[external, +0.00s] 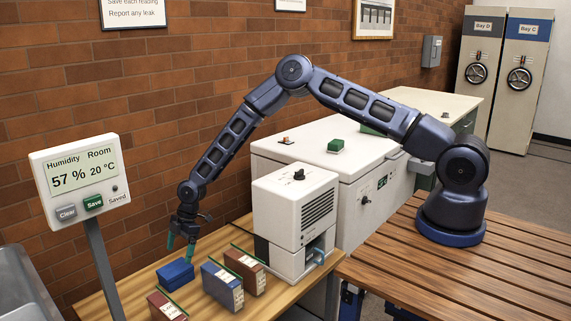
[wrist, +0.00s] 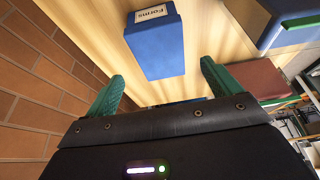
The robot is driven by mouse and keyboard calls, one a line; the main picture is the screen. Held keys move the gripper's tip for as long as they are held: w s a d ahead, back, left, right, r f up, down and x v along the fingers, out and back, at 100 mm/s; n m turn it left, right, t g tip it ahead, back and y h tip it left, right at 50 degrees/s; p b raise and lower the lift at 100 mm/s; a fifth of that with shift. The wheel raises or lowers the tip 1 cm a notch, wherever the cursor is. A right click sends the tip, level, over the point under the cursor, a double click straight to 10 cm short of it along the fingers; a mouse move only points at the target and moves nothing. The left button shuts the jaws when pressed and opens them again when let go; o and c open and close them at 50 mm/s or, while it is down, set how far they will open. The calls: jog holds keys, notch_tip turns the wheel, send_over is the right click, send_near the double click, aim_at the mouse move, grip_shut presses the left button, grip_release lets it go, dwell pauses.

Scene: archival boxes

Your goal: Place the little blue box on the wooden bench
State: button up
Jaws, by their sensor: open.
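The little blue box (external: 175,274) sits on the light wooden bench top (external: 118,296) beside the brick wall. In the wrist view the blue box (wrist: 158,48) shows a white label reading "Forms" and lies ahead of the fingers, toward the top. My gripper (external: 181,246) hangs just above the box, pointing down. Its two green fingers (wrist: 162,88) are apart in the wrist view, with nothing held between them. Contact between fingers and box cannot be made out. A darker slatted wooden bench (external: 445,285) at the right carries my arm's base.
A larger blue binder-like box (external: 221,284) and two red-brown ones (external: 245,268), (external: 166,306) stand close to the little box. A white machine (external: 295,215) stands to their right. A humidity display (external: 82,180) on a post rises at the left. The slatted bench's front is clear.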

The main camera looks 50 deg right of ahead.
jog(key=shift+v, duration=1.4)
jog(key=s+d+r+m+t+h, duration=0.15)
jog(key=s+d+r, duration=0.25)
jog(key=d+r, duration=0.7)
jog(key=s+d+r+m+h, duration=0.1)
jog(key=s+d+r+m, duration=0.4)
jog(key=r, duration=1.1)
jog(key=s+d+r+m+t+h, duration=0.1)
jog(key=s+d+r, duration=0.2)
jog(key=d+r, duration=0.85)
jog(key=s+d+r+m+t+h, duration=0.1)
jog(key=s+d+r+m, duration=0.2)
jog(key=s+d+r, duration=0.45)
jog(key=s+d+r+m, duration=0.25)
jog(key=s+r, duration=0.25)
jog(key=s, duration=0.5)
jog(key=s+d+m, duration=0.2)
jog(key=s+d, duration=0.1)
jog(key=s, duration=0.6)
jog(key=s+d+m+t, duration=0.1)
jog(key=s+d+m, duration=0.2)
jog(key=s, duration=0.6)
jog(key=shift+d+r, duration=0.15)
jog(key=shift+d, duration=0.3)
